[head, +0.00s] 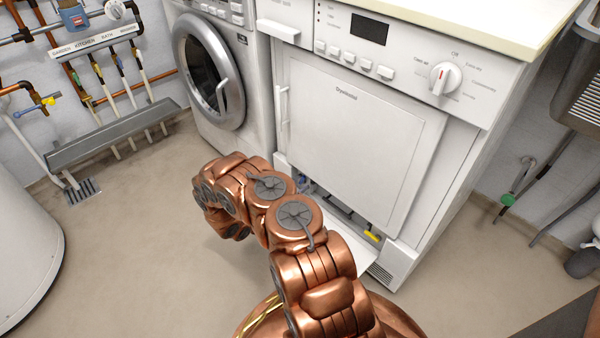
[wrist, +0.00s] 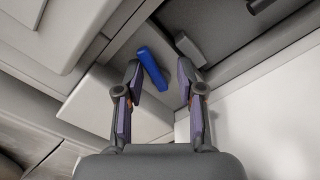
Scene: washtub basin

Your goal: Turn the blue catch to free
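The blue catch (wrist: 152,68) is a short blue bar in the wrist view, set slantwise in the recess low on the dryer. My gripper (wrist: 160,70) is open, with one finger on each side of the blue catch. The left finger is close to the catch; whether it touches cannot be told. The right finger stands apart from it. In the head view a small bluish bit (head: 305,180) shows at the left end of the dryer's low opening, mostly behind my arm. My gripper is hidden there.
A grey catch (wrist: 189,48) sits just right of the blue one. The dryer (head: 350,140) has its lower flap (head: 382,262) open, with a yellow piece (head: 372,236) at the opening's right end. A washing machine (head: 212,75) stands left. The floor in front is clear.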

